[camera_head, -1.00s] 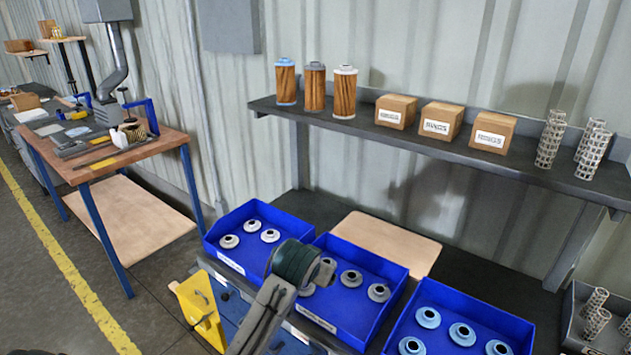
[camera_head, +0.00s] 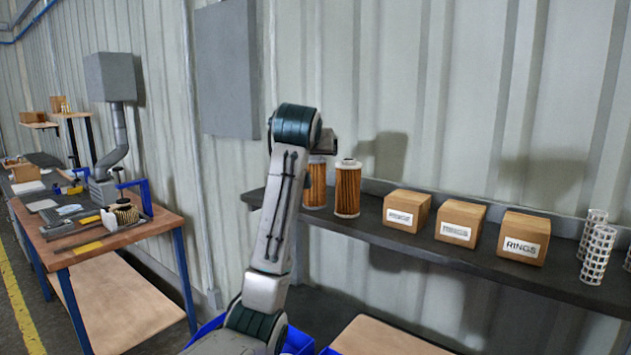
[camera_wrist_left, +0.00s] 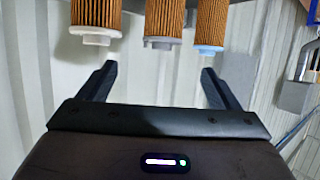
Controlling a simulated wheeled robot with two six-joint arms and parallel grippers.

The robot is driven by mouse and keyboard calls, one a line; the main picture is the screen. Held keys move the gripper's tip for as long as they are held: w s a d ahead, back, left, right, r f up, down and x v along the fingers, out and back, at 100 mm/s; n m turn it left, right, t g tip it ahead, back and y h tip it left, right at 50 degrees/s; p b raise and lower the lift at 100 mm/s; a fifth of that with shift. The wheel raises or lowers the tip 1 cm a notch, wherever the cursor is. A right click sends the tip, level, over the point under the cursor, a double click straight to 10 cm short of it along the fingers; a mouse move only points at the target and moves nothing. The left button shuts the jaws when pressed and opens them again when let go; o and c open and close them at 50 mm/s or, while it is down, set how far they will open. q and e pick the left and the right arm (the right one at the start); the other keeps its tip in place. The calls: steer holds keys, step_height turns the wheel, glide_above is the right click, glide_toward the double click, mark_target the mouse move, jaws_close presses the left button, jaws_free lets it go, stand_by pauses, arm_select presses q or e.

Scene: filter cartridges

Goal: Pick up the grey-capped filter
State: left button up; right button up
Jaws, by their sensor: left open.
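The grey-capped filter (camera_head: 316,184), with brown pleats, stands on the shelf in the head view, its left part and most of its cap hidden behind my left arm. The white-capped filter (camera_head: 347,190) stands just right of it. The blue-capped filter is hidden there. In the left wrist view the filters hang upside down: white-capped (camera_wrist_left: 95,30) left, grey-capped (camera_wrist_left: 163,25) in the middle, blue-capped (camera_wrist_left: 209,28) right. My left gripper (camera_wrist_left: 159,76) is open and empty, its fingers spread wide. The grey-capped filter is ahead of the gap, apart from the fingers. My right gripper is out of view.
The dark shelf (camera_head: 400,240) also holds cardboard boxes (camera_head: 457,222) and wire-mesh cores (camera_head: 597,255) to the right. Blue bins (camera_head: 298,342) show at the bottom edge. A wooden workbench (camera_head: 95,240) stands at the left, clear of the arm.

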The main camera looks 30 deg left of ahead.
arm_select(q)
steer(key=p+x, duration=0.1)
steer(key=x, duration=0.3)
steer(key=p, duration=0.4)
glide_above(315, 180)
steer(key=shift+a+f, duration=0.2)
steer(key=shift+f, duration=0.3)
steer(key=shift+a+f, duration=0.15)
steer(key=shift+f, duration=0.35)
steer(key=shift+w+a+f, duration=0.1)
steer(key=shift+w+f, duration=0.1)
steer(key=shift+s, duration=0.1)
steer(key=shift+c, duration=0.8)
steer(key=c, duration=1.3)
steer(key=shift+o, duration=0.2)
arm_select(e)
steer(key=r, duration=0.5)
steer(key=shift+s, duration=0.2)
arm_select(q)
steer(key=shift+b, duration=0.3)
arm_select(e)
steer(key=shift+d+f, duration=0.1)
